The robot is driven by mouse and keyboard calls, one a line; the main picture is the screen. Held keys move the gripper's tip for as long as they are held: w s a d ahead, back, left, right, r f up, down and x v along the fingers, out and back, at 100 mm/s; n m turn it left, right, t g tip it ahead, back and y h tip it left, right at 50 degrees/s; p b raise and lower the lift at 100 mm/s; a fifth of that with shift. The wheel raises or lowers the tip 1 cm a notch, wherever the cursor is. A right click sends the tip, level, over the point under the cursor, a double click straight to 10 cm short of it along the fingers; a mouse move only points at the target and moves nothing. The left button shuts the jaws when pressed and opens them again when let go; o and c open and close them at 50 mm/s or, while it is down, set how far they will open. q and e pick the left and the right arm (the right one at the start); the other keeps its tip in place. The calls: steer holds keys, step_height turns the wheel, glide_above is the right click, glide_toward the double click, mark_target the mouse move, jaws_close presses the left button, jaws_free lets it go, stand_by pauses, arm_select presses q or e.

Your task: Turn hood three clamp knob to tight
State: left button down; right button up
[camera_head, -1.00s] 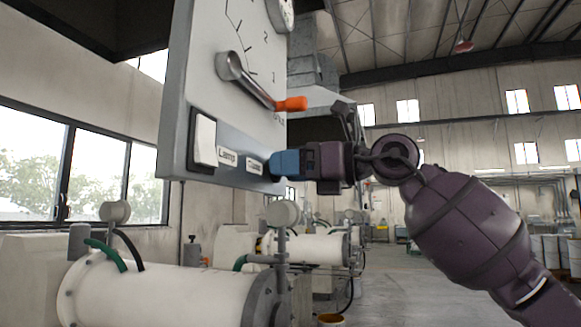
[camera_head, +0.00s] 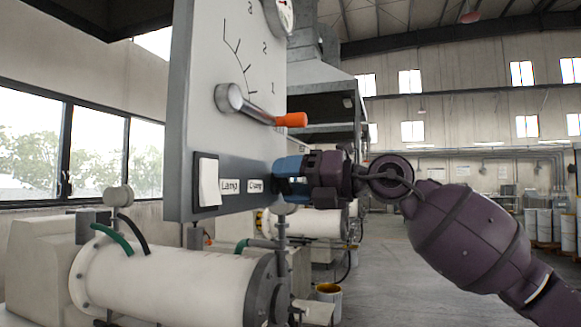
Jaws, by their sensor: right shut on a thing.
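The grey-white hood panel (camera_head: 200,120) stands at left centre, with a dark strip along its lower part. The strip bears a white lamp switch (camera_head: 208,182), a label reading Lamp (camera_head: 230,186) and a label that seems to read Clamp (camera_head: 255,186). My right gripper (camera_head: 284,178), with blue fingertips, reaches in from the right to the strip's right end, beside the Clamp label. It is shut on what I take to be the clamp knob, which the fingers hide, so its setting cannot be read. My left gripper is out of view.
A lever with an orange grip (camera_head: 290,120) sticks out of the panel just above my gripper, beside a numbered scale. A round gauge (camera_head: 280,14) is above it. White horizontal mills (camera_head: 180,283) stand below. Open floor (camera_head: 400,270) lies to the right.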

steer(key=shift+w+f+m+p, duration=0.1)
steer(key=shift+m+p, duration=0.35)
steer(key=shift+m, duration=2)
steer(key=shift+f+m+p, duration=0.1)
steer(key=shift+m+p, duration=0.35)
steer(key=shift+m, duration=2)
steer(key=o, duration=0.9)
steer(key=shift+d, duration=0.1)
